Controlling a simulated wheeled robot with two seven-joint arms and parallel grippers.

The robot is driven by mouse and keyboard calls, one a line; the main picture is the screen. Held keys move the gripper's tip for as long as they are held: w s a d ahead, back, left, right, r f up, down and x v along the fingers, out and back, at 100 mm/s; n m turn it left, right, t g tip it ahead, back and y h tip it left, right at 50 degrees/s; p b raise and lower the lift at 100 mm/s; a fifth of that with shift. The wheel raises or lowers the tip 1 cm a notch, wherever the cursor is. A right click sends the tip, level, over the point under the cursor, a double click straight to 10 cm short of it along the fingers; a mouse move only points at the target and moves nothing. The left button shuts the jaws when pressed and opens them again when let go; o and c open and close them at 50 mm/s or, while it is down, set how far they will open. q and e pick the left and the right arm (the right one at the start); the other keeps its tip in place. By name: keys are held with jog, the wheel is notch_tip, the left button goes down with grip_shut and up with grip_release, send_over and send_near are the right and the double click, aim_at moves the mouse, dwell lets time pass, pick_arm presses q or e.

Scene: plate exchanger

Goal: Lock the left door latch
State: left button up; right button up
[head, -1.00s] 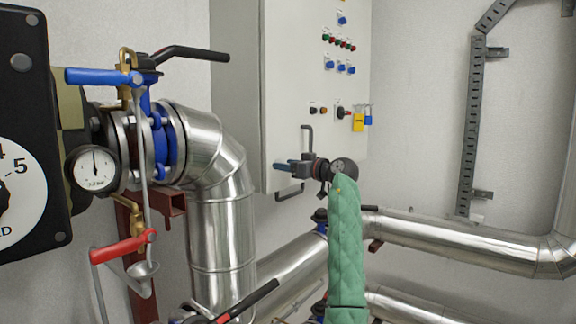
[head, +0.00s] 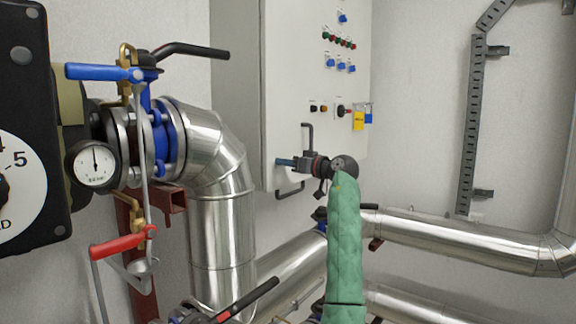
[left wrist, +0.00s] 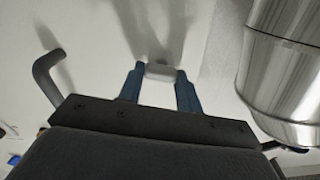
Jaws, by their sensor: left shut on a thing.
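The latch (left wrist: 159,70) is a small light-grey piece on the pale surface in the left wrist view. It sits between the blue fingertips of my left gripper (left wrist: 159,80), which is shut on it. In the head view, my left gripper (head: 279,162) reaches to the lower front of the light-grey cabinet (head: 290,80), near its left edge. The latch is too small or hidden to make out there. The latch's turn, locked or unlocked, cannot be told. My right gripper is not in view.
Shiny clad pipes (head: 222,220) run below and left of the cabinet; cladding also shows close at the right in the left wrist view (left wrist: 285,70). Blue (head: 104,73) and red (head: 118,246) valve levers and a gauge (head: 95,165) stand at the left.

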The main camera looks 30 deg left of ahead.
pick_arm(q)
jog(key=shift+w+f+m+p, duration=0.15)
jog(key=shift+m+p, duration=0.95)
jog(key=shift+m, duration=2.8)
jog(key=shift+w+m+p, duration=0.1)
jog(key=shift+m+p, duration=0.95)
jog(key=shift+m, duration=2.85)
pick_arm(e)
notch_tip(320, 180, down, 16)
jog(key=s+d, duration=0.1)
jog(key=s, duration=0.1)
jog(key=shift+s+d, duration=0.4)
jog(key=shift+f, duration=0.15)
pick_arm(q)
jog(key=o, duration=1)
jog(key=shift+d, duration=0.1)
jog(key=shift+f, duration=0.1)
